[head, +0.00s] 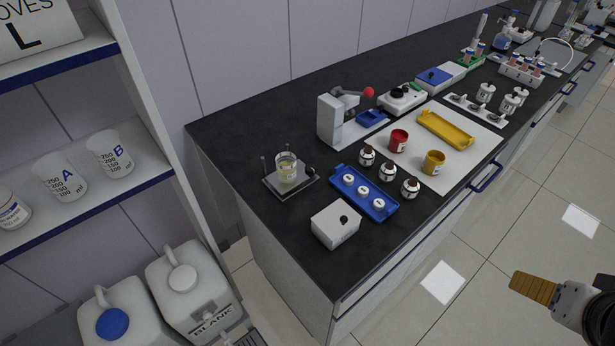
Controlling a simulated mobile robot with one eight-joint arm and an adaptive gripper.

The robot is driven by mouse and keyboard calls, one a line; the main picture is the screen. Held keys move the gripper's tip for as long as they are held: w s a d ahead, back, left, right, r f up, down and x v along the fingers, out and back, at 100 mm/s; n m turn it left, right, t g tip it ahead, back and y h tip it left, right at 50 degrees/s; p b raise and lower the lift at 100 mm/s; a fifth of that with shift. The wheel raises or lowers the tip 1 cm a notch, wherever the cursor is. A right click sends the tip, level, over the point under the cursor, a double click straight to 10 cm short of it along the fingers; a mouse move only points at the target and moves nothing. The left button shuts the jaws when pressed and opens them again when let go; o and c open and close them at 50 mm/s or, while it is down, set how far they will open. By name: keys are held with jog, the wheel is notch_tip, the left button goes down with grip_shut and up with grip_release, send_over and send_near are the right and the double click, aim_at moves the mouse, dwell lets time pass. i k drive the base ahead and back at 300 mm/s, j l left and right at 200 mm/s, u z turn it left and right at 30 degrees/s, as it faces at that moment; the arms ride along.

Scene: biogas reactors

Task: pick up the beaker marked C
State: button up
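No letter C can be read on any beaker in the head view. A white beaker marked A (62,181) and a white beaker marked B (111,156) stand upright on the shelf at the left. A clear beaker (287,170) with pale yellow contents stands on a dark square plate on the bench; I cannot read a letter on it. My gripper (522,284) is at the lower right, over the floor, far from the beakers. Its yellow-brown finger pads point left; they overlap in this view, so I cannot tell whether they are apart.
The black bench (262,125) holds a blue tray (381,203) of white-capped jars, a white box (336,224), brown bottles, a press with a red knob (369,92) and a yellow tray (445,129). White canisters (196,283) stand below the shelf (150,181). The floor at right is clear.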

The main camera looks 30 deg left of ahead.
aim_at(286, 163)
jog(key=u, duration=1.7)
jog(key=l+u, duration=0.15)
jog(key=l, duration=1.3)
